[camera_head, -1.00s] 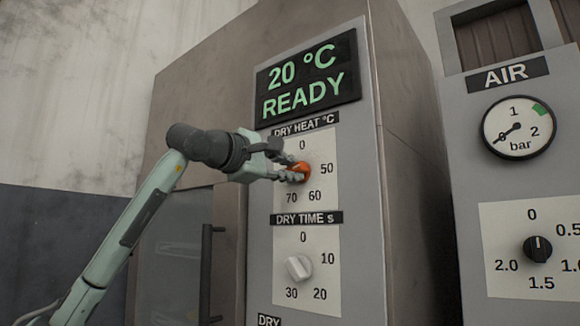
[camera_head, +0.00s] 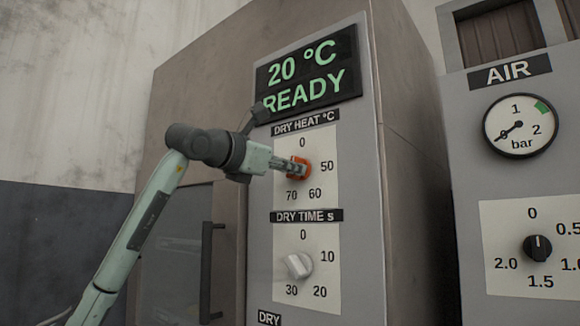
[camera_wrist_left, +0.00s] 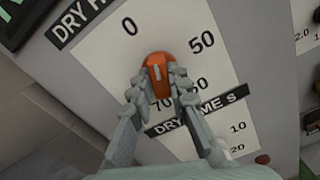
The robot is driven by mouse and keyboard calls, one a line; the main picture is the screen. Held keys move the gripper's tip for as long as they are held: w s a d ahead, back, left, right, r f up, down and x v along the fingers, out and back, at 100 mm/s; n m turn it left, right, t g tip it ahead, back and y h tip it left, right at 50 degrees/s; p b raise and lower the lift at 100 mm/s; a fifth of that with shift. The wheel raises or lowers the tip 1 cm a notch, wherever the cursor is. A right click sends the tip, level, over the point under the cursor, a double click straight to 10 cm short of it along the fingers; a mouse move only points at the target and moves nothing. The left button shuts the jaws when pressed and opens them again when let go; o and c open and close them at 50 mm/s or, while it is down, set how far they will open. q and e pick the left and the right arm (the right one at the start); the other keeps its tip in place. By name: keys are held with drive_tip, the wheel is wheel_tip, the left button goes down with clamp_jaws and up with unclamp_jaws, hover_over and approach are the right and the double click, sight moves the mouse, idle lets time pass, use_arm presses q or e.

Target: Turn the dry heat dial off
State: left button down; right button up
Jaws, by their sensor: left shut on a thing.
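The orange dry heat dial (camera_head: 299,171) sits on a white scale plate (camera_head: 323,150) marked 0, 50, 60 and 70, under the DRY HEAT °C label. My left gripper (camera_head: 291,167) is shut on the dial, its fingers on either side of the knob. In the left wrist view the dial (camera_wrist_left: 159,72) shows a pale pointer mark between the two fingertips (camera_wrist_left: 162,84). The mark points roughly upward in that view; which number it meets I cannot tell exactly. My right gripper is in neither view.
The display (camera_head: 308,76) above reads 20 °C READY. The white dry time dial (camera_head: 299,266) is just below. A dark door handle (camera_head: 207,270) stands at lower left. An air gauge (camera_head: 519,127) and black knob (camera_head: 537,248) are on the panel at right.

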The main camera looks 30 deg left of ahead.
use_arm(q)
drive_tip(key=shift+n, duration=2)
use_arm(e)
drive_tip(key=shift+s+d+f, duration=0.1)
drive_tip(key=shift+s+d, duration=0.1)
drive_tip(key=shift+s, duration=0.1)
use_arm(q)
drive_tip(key=c, duration=1.4)
unclamp_jaws()
drive_tip(key=shift+c, duration=0.2)
drive_tip(key=shift+s, duration=0.1)
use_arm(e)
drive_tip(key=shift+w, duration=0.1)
use_arm(q)
drive_tip(key=s, duration=1.1)
drive_tip(key=shift+s+a, duration=0.4)
drive_tip(key=shift+a, duration=0.05)
